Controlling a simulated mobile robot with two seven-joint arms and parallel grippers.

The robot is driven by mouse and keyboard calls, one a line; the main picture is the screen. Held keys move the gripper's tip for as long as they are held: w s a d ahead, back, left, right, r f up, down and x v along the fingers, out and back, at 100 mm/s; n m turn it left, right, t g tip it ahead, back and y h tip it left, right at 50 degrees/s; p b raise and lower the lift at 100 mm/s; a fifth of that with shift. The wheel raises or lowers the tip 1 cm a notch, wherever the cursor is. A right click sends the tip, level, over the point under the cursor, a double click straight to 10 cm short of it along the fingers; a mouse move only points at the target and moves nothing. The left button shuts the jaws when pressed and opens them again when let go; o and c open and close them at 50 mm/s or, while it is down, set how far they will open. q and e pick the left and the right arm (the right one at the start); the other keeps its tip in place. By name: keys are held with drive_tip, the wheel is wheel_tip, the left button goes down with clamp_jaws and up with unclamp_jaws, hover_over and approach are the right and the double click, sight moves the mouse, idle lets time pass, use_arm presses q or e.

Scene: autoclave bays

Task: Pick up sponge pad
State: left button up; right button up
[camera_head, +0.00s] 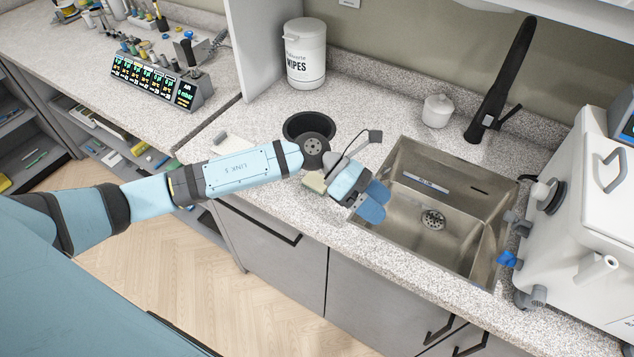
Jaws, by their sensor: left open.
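My left arm comes in from the left. Its gripper (376,202) is open, with blue fingers reaching over the left rim of the sink (462,240). A small pale beige piece (314,182), which may be the sponge pad, shows on the counter just left of the gripper body. It is partly hidden by my wrist, and I cannot tell whether they touch. Nothing shows between the fingers. My right gripper is not in view.
A black faucet (500,85) and a small white lidded jar (437,111) stand behind the sink. A wipes tub (305,55) and a round black opening (309,124) lie left of it. A white machine (580,210) borders the right side.

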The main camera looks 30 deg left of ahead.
use_arm(q)
drive_tip(key=w+a+m+t+y, duration=0.1)
drive_tip(key=w+a+m+y, duration=0.2)
drive_tip(key=w+a+y, duration=0.5)
drive_tip(key=w+a+m+y, duration=0.2)
drive_tip(key=a+m+y, duration=0.2)
drive_tip(key=a, duration=0.8)
drive_tip(key=f, duration=0.2)
drive_tip(key=f+p, duration=0.1)
drive_tip(key=f, duration=0.1)
drive_tip(key=d+f, duration=0.1)
drive_tip(key=f, duration=0.2)
drive_tip(key=shift+s+d+p, duration=0.1)
drive_tip(key=shift+s+p, duration=0.2)
drive_tip(key=f, duration=0.1)
drive_tip(key=f+p, duration=0.1)
drive_tip(key=f, duration=0.1)
drive_tip(key=d+f+p, duration=0.1)
drive_tip(key=shift+s+f, duration=0.35)
drive_tip(key=shift+f, duration=0.2)
drive_tip(key=c, duration=1)
drive_tip(key=shift+r, duration=0.1)
wheel_tip(320, 180, up, 20)
drive_tip(key=b, duration=0.4)
